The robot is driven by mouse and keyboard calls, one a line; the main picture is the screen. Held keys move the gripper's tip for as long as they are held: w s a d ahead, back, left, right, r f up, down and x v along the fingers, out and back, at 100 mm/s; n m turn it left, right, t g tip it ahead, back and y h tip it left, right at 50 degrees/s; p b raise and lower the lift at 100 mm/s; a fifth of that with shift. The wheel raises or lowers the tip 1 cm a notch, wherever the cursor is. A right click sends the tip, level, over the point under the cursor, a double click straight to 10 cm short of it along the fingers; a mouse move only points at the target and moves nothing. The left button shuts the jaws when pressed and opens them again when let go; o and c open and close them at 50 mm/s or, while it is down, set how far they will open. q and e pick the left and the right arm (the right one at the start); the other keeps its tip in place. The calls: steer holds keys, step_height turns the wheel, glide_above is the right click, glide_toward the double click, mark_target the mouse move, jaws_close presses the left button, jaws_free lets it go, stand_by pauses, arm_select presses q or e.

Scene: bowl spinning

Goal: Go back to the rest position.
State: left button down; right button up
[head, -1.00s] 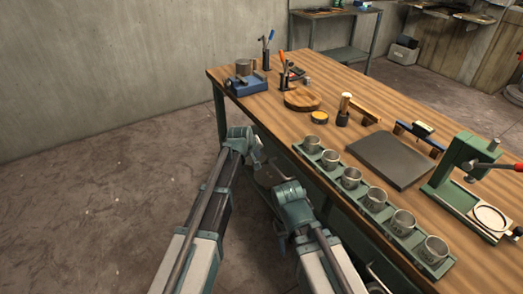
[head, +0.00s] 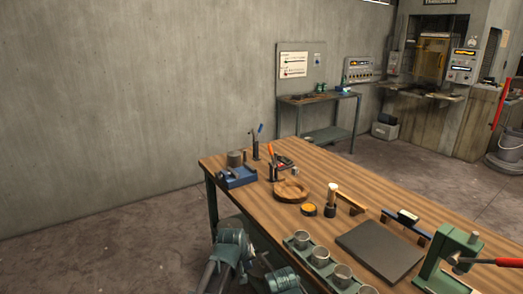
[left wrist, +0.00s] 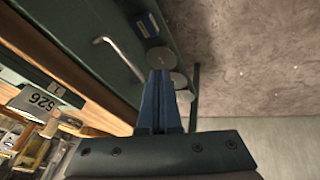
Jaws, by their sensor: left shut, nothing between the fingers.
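My left gripper (left wrist: 160,78) shows in the left wrist view, its two blue fingers together with nothing between them. It points beside the green bench frame and is apart from the objects on the bench top. In the head view, joints of my two arms show at the bottom, next to the near side of the workbench (head: 330,190). The fingers of my right gripper do not show.
On the bench stand a row of metal cups (head: 320,256) in a green rack, a grey slab (head: 380,250), a green press (head: 450,262), a round wooden block (head: 291,190) and a blue tool (head: 237,177). Open floor (head: 110,230) lies to the left.

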arm_select(q)
steer(key=s+m+g+y+p, duration=0.2)
steer(key=s+m+g, duration=0.3)
steer(key=s, duration=1.8)
steer(key=shift+s+a+r+m+y, duration=0.2)
steer(key=shift+r+m+y, duration=0.25)
steer(key=shift+m, duration=0.45)
